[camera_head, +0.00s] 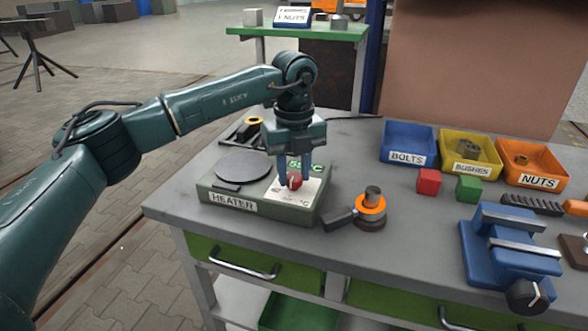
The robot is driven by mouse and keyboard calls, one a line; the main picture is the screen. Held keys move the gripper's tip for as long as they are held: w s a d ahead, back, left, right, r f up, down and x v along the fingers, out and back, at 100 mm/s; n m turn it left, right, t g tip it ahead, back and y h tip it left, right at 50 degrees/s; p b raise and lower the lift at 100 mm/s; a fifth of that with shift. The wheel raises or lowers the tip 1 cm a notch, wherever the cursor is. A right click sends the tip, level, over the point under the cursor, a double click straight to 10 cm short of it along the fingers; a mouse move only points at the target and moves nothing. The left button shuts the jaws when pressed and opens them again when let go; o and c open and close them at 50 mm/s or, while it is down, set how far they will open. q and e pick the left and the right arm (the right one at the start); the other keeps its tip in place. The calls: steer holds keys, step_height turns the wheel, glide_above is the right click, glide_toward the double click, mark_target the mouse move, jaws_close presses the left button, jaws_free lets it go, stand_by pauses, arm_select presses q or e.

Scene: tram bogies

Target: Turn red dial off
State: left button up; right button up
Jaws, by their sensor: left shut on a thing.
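The red dial (294,181) is on the sloped white panel of the green heater (233,204), which stands at the left end of the grey workbench. My left gripper (294,178) reaches down over the panel, with its two fingers around the dial, shut on it. The fingers partly cover the dial, so its pointer position cannot be read. Green figures show on the panel's display (305,166), partly hidden behind the fingers. My right gripper is not in view.
A round dark plate (243,167) lies on the heater's left. An orange-ringed part (370,208) stands right of the heater. Blue (408,158), yellow and orange bins line the back; red and green blocks and a blue vise (508,245) are at right.

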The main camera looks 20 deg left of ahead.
mark_target(294, 176)
arm_select(q)
steer(key=shift+r, duration=0.1)
steer(key=o, duration=1)
step_height(294, 176, up, 13)
steer(key=shift+r, duration=0.1)
